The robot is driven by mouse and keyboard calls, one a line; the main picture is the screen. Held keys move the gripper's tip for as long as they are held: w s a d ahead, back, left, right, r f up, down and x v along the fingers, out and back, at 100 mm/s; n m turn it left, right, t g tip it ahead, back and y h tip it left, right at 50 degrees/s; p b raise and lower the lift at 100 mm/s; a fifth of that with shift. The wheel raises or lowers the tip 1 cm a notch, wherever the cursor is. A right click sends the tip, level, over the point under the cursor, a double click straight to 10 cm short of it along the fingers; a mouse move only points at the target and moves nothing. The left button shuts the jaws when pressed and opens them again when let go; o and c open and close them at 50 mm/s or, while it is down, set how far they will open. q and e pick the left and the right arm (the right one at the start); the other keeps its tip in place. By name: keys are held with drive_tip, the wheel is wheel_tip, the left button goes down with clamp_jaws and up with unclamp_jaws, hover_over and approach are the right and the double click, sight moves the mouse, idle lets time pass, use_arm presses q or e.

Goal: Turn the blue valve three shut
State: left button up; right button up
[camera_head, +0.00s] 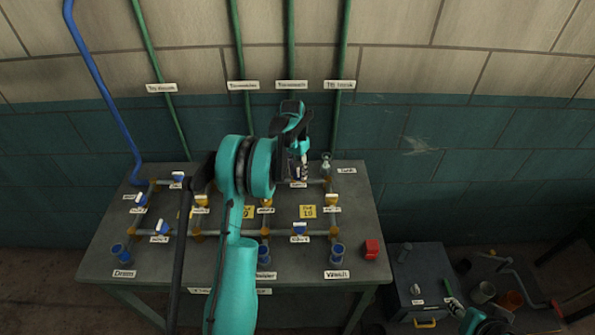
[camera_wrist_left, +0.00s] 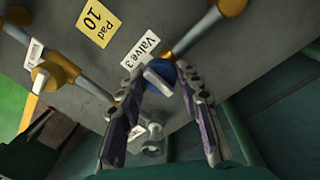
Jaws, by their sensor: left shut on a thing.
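Valve three (camera_wrist_left: 160,76) is a blue knob with a pale bar handle, beside its white "Valve 3" label (camera_wrist_left: 139,50) in the left wrist view. My left gripper (camera_wrist_left: 163,82) has one finger on each side of it and is shut on it. In the head view my left gripper (camera_head: 299,172) reaches down at the back of the pipe table, and its own fingers and wrist hide the valve. A teal part at the lower right edge of the head view looks like my right gripper (camera_head: 456,306); its jaws are too small to read.
The grey table (camera_head: 345,215) carries pipes, several other blue valves such as one labelled at the front (camera_head: 299,229), and yellow pads, including Pad 10 (camera_wrist_left: 97,22). A red block (camera_head: 371,249) sits at the right edge. A tiled wall stands close behind.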

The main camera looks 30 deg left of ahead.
sight(295, 172)
use_arm(q)
drive_tip(key=o, duration=1.2)
drive_tip(key=shift+c, duration=0.2)
wheel_tip(295, 172, up, 12)
drive_tip(key=a, duration=0.1)
